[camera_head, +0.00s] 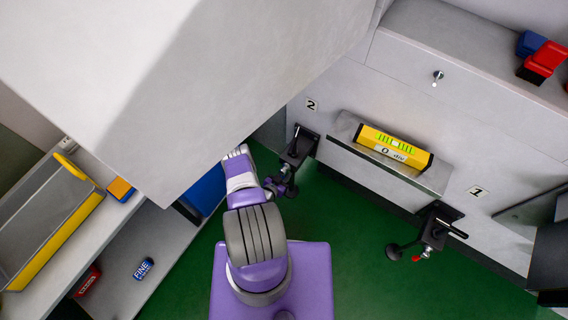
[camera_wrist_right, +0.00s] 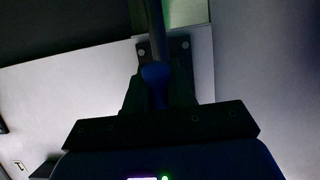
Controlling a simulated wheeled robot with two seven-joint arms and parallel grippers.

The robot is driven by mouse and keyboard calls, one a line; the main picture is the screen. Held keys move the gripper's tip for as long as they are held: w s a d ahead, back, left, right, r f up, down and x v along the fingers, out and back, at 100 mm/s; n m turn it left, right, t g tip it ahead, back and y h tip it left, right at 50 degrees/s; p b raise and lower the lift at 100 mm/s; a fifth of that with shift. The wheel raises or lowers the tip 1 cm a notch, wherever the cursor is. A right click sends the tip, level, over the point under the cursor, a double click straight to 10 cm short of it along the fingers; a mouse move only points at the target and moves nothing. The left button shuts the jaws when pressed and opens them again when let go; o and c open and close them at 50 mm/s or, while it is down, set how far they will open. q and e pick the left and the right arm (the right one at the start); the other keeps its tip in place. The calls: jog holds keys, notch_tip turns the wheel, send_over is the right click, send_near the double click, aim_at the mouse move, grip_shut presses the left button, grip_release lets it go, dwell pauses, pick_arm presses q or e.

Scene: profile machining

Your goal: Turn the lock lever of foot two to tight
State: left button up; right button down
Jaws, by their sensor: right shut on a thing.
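Foot two is the black bracket (camera_head: 300,145) on the grey machine wall, just below the label "2" (camera_head: 311,104). My right gripper (camera_head: 283,184) is at its lower end. In the right wrist view, the dark fingers of the right gripper (camera_wrist_right: 157,100) are shut on the blue tip of the lock lever (camera_wrist_right: 156,73). The lever's grey shaft runs up from the fingers, in front of a plate with two bolts. The lever's turn position cannot be told. My left gripper is in neither view.
A yellow spirit level (camera_head: 394,148) lies on a ledge between the feet. Foot one (camera_head: 437,225), with a red-tipped lever (camera_head: 415,258), is at the right near label "1" (camera_head: 477,191). A large grey housing (camera_head: 190,80) overhangs at upper left. Green floor (camera_head: 400,295) is clear.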

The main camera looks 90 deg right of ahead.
jog(key=c, duration=1.1)
grip_release()
jog(key=shift+a, duration=0.1)
pick_arm(q)
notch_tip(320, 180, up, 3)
jog(key=p, duration=0.2)
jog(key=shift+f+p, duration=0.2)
jog(key=shift+p, duration=0.1)
pick_arm(e)
jog(key=v, duration=0.7)
jog(key=shift+w+a+r, duration=0.15)
jog(key=shift+a, duration=0.15)
jog(key=shift+d, duration=0.1)
